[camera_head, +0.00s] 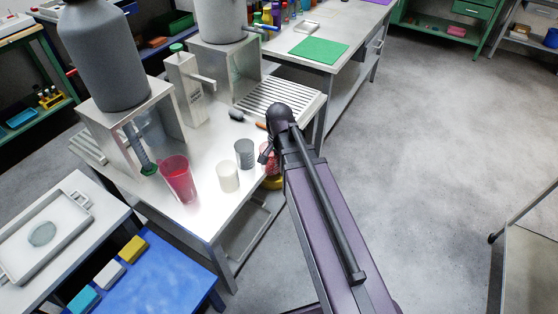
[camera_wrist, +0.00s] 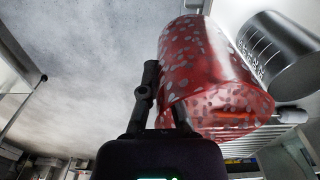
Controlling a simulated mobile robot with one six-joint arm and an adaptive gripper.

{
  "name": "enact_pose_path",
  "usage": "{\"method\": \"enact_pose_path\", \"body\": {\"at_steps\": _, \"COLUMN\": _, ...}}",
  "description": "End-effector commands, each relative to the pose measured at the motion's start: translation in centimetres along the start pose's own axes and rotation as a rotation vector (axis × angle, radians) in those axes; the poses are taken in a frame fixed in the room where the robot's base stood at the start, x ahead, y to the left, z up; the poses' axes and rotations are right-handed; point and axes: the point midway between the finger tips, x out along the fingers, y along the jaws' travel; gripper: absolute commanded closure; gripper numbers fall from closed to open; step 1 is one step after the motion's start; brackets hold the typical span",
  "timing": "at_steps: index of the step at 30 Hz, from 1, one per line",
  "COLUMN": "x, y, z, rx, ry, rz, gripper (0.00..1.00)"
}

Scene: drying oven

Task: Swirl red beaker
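A translucent red beaker with pale speckles (camera_wrist: 205,70) fills the upper middle of the wrist view. In the head view it shows partly (camera_head: 268,168), near the table's right edge, mostly hidden by my arm. My gripper (camera_wrist: 158,92) is right at its side. One dark finger lies along the beaker's left side; the other meets its lower left, its tip hidden. I cannot tell whether the fingers are closed on it, or whether it touches the table. A second, plain pinkish-red beaker (camera_head: 177,179) stands upright on the metal table (camera_head: 205,213).
A white beaker (camera_head: 228,177) and a grey beaker (camera_head: 244,153) stand between the two red ones; the grey one also shows in the wrist view (camera_wrist: 278,52). A slatted rack (camera_head: 280,98) and metal stands (camera_head: 135,125) lie behind. Open floor (camera_head: 435,140) is to the right.

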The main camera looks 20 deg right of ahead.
Motion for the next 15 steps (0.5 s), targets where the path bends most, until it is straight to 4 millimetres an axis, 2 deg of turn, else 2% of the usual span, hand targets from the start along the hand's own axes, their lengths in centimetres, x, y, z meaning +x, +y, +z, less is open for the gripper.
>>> {"method": "enact_pose_path", "body": {"at_steps": 15, "x": -0.5, "y": -0.01, "z": -0.01, "rx": 0.0, "ry": 0.0, "rz": 0.0, "gripper": 1.0}}
